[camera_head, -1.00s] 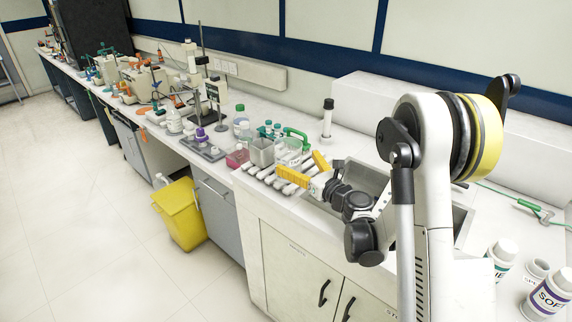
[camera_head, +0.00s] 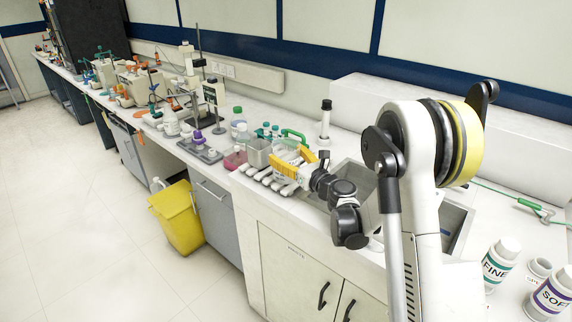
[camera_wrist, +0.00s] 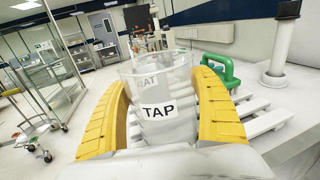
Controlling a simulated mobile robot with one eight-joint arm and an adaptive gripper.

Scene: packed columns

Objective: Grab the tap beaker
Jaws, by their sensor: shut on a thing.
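The tap beaker (camera_wrist: 170,95) is a clear glass beaker with a white label reading TAP, upright in the middle of the wrist view. My gripper (camera_wrist: 160,88) has a yellow finger on each side of the beaker and is shut on it. In the head view, my gripper (camera_head: 294,164) is at the white slatted rack on the counter, and its yellow fingers largely hide the beaker. The beaker is over the rack's slats; I cannot tell whether its base touches them.
A green-handled item (camera_head: 294,136) stands close behind, with a grey container (camera_head: 259,152) and a pink container (camera_head: 235,158) to the left. A black-capped white column (camera_head: 325,120) stands behind. The white slatted rack (camera_wrist: 262,124) extends right of the fingers.

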